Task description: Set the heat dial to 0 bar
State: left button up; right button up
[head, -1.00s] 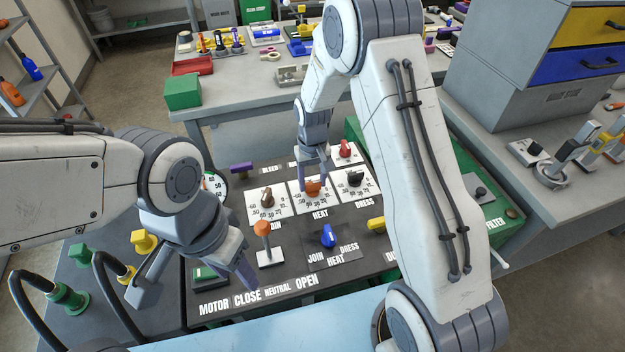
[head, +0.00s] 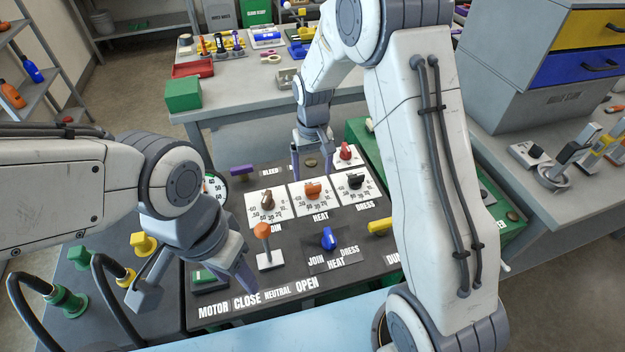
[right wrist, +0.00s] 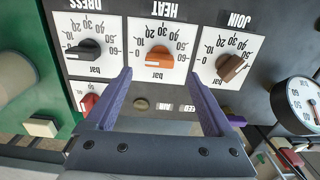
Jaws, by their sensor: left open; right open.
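The heat dial (head: 313,189) is an orange knob on a white scale plate above the word HEAT. It also shows in the right wrist view (right wrist: 158,57), where the picture is upside down. There its pale mark lies on the left side, seemingly toward the 0 end; the exact reading is too small to be sure. My right gripper (head: 311,165) is open and empty, just behind the dial and apart from it. Its purple fingers (right wrist: 160,82) spread below the knob in the wrist view. My left gripper (head: 196,293) is open over the panel's front left.
The brown join dial (head: 267,199) and black dress dial (head: 355,181) flank the heat dial. An orange-topped lever (head: 263,232), blue knob (head: 328,237), yellow handle (head: 379,226) and red knob (head: 345,153) stand on the panel. A round gauge (right wrist: 303,103) stands beside it.

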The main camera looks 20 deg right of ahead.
aim_at(311, 186)
notch_tip(311, 186, up, 5)
dwell(0.5)
jog(key=s+a+r+n, duration=0.2)
jog(key=s+a+r, duration=0.1)
jog(key=s+a, duration=0.3)
jog(key=s+a+r+n, duration=0.1)
jog(key=s+a+r, duration=0.2)
jog(key=s, duration=0.5)
jog(key=s+r+n+y, duration=0.1)
jog(key=s+n, duration=0.2)
jog(key=s, duration=1.1)
jog(key=shift+s+a+n, duration=0.35)
jog(key=shift+s+n, duration=0.05)
